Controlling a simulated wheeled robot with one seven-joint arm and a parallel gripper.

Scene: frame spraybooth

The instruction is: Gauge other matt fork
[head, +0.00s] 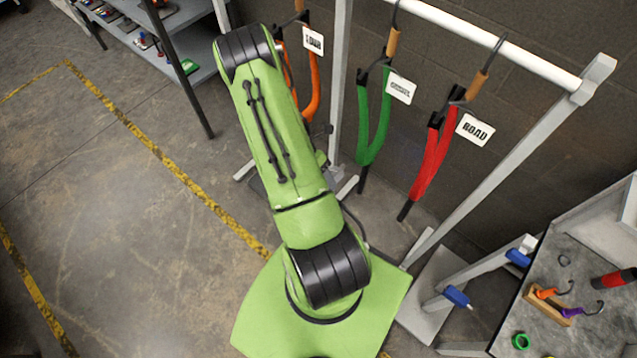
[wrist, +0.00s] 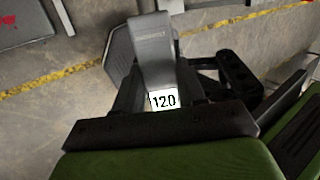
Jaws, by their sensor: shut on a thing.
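Three bike forks hang from a white rail (head: 490,35): an orange one (head: 313,85) partly hidden by my arm, a green one (head: 376,130) and a red one (head: 432,160). The red fork's tag reads "ROAD"; the other two tags are too small to read surely. I cannot tell from their surfaces which are matt. In the wrist view my gripper (wrist: 165,122) is shut on a grey handheld gauge (wrist: 151,48), whose white display (wrist: 163,100) reads "120". The gauge is over bare floor, apart from any fork. In the head view my gripper is hidden behind my arm.
A grey bench (head: 590,325) at lower right carries a small rack (head: 546,306) with orange and purple hooks and a green ring (head: 521,341). Grey shelves (head: 190,30) stand at upper left. The floor with yellow-black lines (head: 150,145) is clear at left.

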